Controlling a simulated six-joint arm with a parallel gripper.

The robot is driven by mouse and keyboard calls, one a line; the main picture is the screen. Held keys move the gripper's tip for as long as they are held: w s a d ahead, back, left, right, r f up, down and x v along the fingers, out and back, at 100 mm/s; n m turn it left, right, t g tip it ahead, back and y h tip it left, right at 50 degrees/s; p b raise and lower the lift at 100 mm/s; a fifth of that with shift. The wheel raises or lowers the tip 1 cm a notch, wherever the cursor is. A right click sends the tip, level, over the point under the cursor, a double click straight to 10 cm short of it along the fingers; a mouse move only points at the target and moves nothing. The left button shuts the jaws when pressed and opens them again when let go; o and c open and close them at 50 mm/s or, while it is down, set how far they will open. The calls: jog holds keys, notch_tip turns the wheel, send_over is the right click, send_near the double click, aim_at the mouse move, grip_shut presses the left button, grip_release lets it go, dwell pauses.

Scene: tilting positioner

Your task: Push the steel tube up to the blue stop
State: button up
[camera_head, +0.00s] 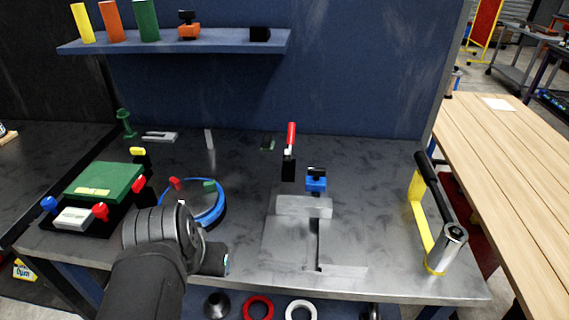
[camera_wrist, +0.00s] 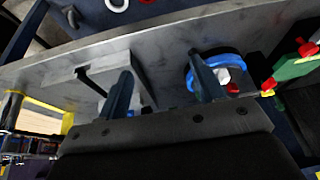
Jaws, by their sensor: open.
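A grey rectangular steel piece (camera_head: 303,206), which looks like the steel tube, lies across a slotted steel plate (camera_head: 285,240) on the bench. The blue stop (camera_head: 316,184), with a black knob on top, stands at its back right; I cannot tell whether they touch. In the wrist view the plate (camera_wrist: 85,72) and the steel piece (camera_wrist: 130,66) show on the left, partly behind a finger. My gripper (camera_wrist: 160,62) is open, with nothing between its fingers. It is left of the plate in the head view, where my arm hides the fingers.
A blue ring fixture (camera_head: 221,206) stands left of the plate and also shows in the wrist view (camera_wrist: 240,62). A red-handled clamp (camera_head: 290,150) rises behind the plate. A yellow bracket (camera_head: 420,215) with a black-handled steel cylinder stands right. Bench between plate and bracket is clear.

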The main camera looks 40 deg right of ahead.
jog(key=w+d+r+m+g, duration=0.2)
jog(key=w+d+r+m, duration=0.15)
jog(key=d, duration=0.25)
jog(key=w+d+r+m+g, duration=0.1)
jog(key=w+d+r+m, duration=0.15)
jog(key=d+m, duration=0.25)
jog(key=m+g, duration=0.4)
jog(key=m, duration=0.6)
send_near(304, 200)
jog(key=x, duration=1)
jog(key=shift+s+a+f, duration=0.15)
jog(key=shift+f, duration=0.1)
grip_shut()
jog(key=shift+w, duration=0.2)
jog(key=shift+d, duration=0.25)
